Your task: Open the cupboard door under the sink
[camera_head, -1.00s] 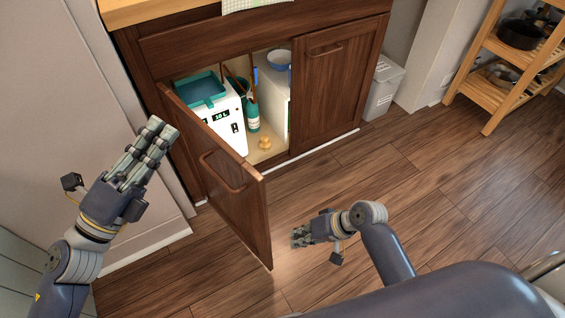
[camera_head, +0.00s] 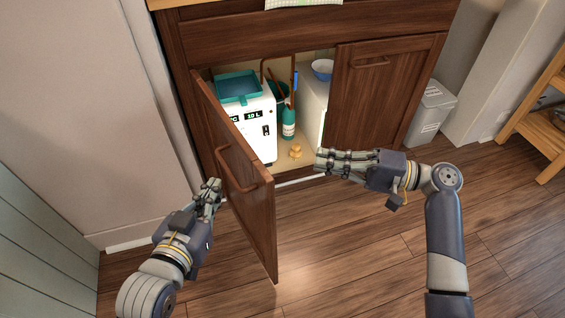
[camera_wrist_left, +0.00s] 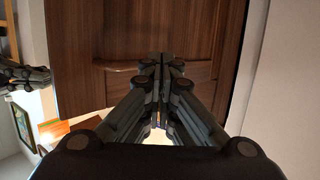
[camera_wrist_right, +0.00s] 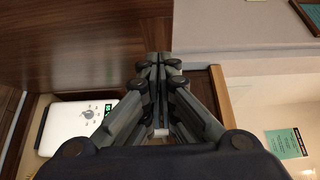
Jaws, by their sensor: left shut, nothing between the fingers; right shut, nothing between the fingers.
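The left cupboard door (camera_head: 243,178) stands open, swung out toward me, with a wooden bar handle (camera_head: 240,180) on its outer face. The right cupboard door (camera_head: 375,98) is closed and has a similar handle (camera_head: 370,63). My left gripper (camera_head: 212,190) is shut and empty, close to the outer face of the open door; whether it touches cannot be told. The door fills much of the left wrist view (camera_wrist_left: 140,30). My right gripper (camera_head: 322,163) is shut and empty, in front of the cupboard opening, right of the open door.
A grey bin (camera_head: 431,112) and a wooden shelf (camera_head: 540,125) stand at right. Floor ahead is clear.

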